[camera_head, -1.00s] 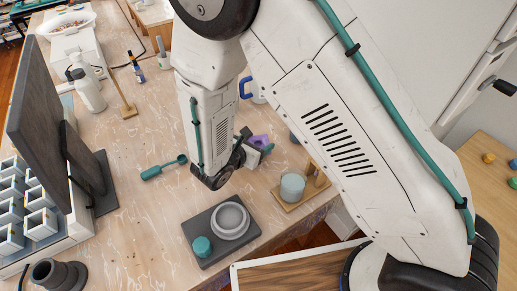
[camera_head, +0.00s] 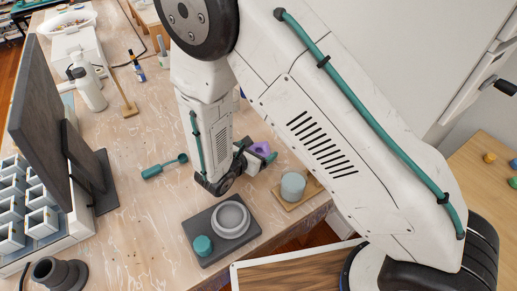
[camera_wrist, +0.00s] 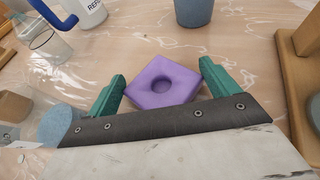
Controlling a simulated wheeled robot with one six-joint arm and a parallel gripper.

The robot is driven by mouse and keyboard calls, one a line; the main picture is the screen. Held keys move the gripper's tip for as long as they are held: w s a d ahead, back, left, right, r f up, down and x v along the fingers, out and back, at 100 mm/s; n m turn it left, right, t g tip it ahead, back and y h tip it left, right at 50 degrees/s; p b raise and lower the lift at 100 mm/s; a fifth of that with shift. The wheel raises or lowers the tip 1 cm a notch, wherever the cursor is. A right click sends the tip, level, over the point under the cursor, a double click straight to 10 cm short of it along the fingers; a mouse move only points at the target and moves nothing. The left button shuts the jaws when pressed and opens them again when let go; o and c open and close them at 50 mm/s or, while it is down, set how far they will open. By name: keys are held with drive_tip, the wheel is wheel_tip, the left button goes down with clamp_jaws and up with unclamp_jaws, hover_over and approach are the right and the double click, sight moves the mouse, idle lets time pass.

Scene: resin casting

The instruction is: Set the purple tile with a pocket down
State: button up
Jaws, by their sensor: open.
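The purple tile (camera_wrist: 162,84) lies flat on the wooden workbench, with its round pocket facing up. In the wrist view it sits between the two green fingers of my gripper (camera_wrist: 162,72).
A blue-grey cup (camera_wrist: 194,10) stands beyond the tile. A wooden stand (camera_wrist: 302,75) is close at right. A grey tray (camera_head: 213,252) lies nearer in the head view.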

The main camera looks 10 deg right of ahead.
drive_tip(key=shift+r, duration=0.2)
drive_tip(key=v, duration=1.2)
drive_tip(key=s+d+r+m+g, duration=0.3)
drive_tip(key=d+r+m+g, duration=0.5)
drive_tip(key=d+r+m, duration=0.7)
drive_tip(key=s+d+r+m+y, duration=0.4)
drive_tip(key=s+d+r+m, duration=0.1)
drive_tip(key=s, duration=0.3)
drive_tip(key=s+d+r+m+y, duration=0.5)
drive_tip(key=s+r+m, duration=0.2)
drive_tip(key=r, duration=0.1)
drive_tip(key=shift+s+y, duration=0.3)
drive_tip(key=shift+s, duration=0.05)
